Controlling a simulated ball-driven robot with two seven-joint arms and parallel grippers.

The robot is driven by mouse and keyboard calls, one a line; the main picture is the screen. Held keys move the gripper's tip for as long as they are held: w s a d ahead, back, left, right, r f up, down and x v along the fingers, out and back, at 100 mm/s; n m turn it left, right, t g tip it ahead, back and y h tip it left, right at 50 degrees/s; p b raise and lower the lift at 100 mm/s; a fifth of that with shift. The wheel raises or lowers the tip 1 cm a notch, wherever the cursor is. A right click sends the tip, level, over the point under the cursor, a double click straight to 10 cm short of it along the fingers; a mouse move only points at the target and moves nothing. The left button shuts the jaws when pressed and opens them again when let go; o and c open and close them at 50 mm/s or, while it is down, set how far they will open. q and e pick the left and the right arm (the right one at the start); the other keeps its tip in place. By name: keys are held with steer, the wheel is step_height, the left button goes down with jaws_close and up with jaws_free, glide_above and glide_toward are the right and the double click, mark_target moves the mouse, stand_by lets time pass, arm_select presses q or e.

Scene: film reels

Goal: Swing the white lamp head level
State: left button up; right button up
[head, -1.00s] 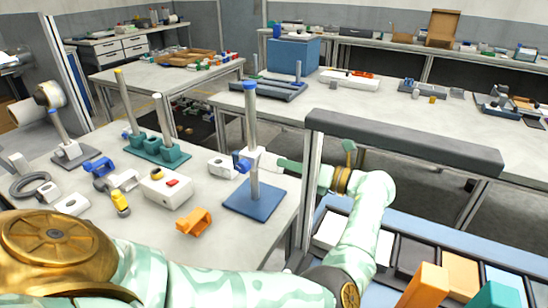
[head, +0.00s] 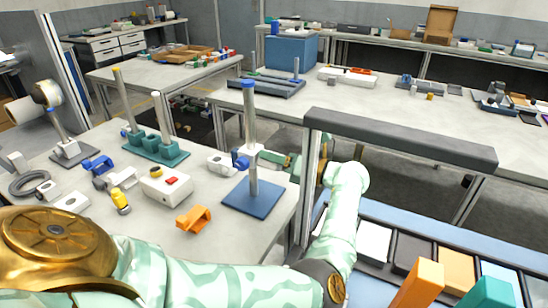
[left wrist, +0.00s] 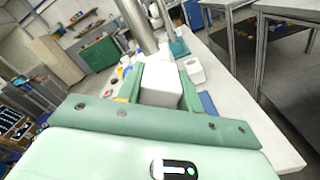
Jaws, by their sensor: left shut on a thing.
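The white lamp head (head: 254,151) is on a grey upright post (head: 250,115) with a blue cap, standing on a blue base plate (head: 253,197). A blue knob (head: 240,163) sits at the post's left side. My left gripper (head: 274,158) reaches in from the right and is shut on the lamp head, close to the post. In the left wrist view the white block of the head (left wrist: 160,84) lies between the green fingers, beside the post (left wrist: 137,25). The fingers hide part of it, and I cannot tell its exact tilt. My right gripper is out of view.
A teal base with posts (head: 158,148), a white box with a red button (head: 166,187), an orange bracket (head: 193,219) and a yellow-topped item (head: 119,199) share the table. A dark beam frame (head: 400,138) stands close to my forearm on the right.

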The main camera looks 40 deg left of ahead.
arm_select(q)
steer(key=shift+m, duration=0.7)
steer(key=m, duration=0.3)
steer(key=shift+w+f, duration=0.1)
steer(key=m, duration=0.4)
steer(key=shift+w+f+m+p, duration=0.1)
steer(key=shift+f+m+p, duration=0.05)
steer(key=shift+m+p, duration=0.25)
steer(key=shift+f+m, duration=0.1)
steer(key=shift+m, duration=0.5)
steer(key=o, duration=1)
